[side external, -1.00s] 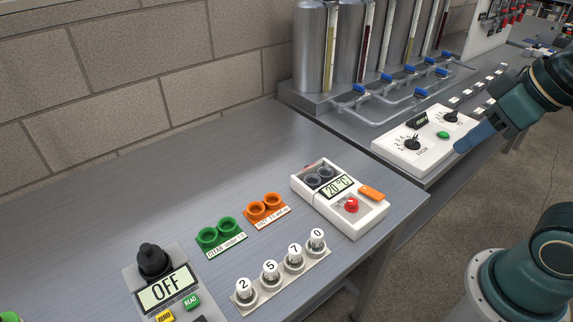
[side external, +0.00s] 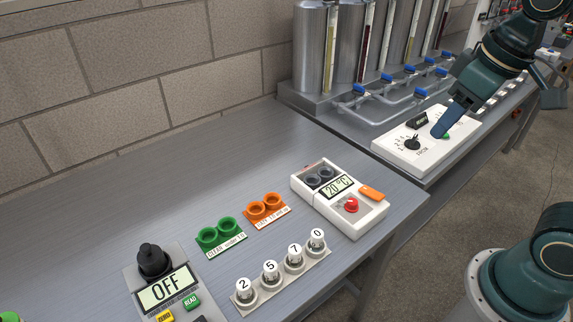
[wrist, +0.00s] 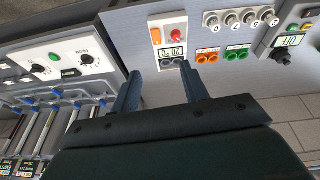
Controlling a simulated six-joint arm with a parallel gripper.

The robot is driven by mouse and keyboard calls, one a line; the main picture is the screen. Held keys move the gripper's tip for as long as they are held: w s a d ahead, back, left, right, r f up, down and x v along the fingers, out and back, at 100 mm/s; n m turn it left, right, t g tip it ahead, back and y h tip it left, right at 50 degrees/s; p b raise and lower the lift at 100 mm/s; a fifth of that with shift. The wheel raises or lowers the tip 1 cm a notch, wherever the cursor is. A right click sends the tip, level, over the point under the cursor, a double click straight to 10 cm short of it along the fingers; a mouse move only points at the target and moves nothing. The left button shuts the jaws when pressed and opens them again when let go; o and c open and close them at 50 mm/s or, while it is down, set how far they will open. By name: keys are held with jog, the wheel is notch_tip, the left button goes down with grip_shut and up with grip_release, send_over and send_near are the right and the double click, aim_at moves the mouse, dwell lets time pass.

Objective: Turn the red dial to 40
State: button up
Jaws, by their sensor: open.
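The red dial (side external: 351,205) sits on a white heater-like box (side external: 366,219) on the grey bench, beside an orange lever (side external: 371,193). The box's display (side external: 339,187) reads 20 °C. In the wrist view the red dial (wrist: 176,34) is at the top centre, beyond the fingertips. My gripper (wrist: 160,82) is open and empty, its two fingers apart with nothing between them. In the side view my gripper (side external: 444,122) is up and to the right of the box, in front of the white two-knob panel, well apart from the red dial.
A white panel (side external: 398,155) with black knobs stands behind the box. Steel cylinders (side external: 309,45) with blue-valved pipes are at the back. Green cups (side external: 218,232), orange cups (side external: 264,207), numbered vials (side external: 270,270) and an OFF meter (side external: 163,290) stand left. The bench's left rear is clear.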

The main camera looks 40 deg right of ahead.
jog(key=w+a+f+n+g, duration=0.2)
jog(key=w+f+g, duration=0.15)
jog(key=w, duration=0.65)
jog(key=n+g+h, duration=0.2)
jog(key=g, duration=0.2)
send_near(352, 201)
jog(key=d+v, duration=0.1)
jog(key=v, duration=0.5)
jog(key=shift+w+a+f, duration=0.1)
jog(key=shift+a+f, duration=0.05)
jog(key=shift+f+m, duration=0.1)
jog(key=shift+m, duration=0.2)
jog(key=x, duration=1.3)
jog(key=shift+s+a+f, duration=0.15)
jog(key=shift+s+f, duration=0.1)
jog(key=shift+s, duration=0.1)
jog(key=c, duration=1)
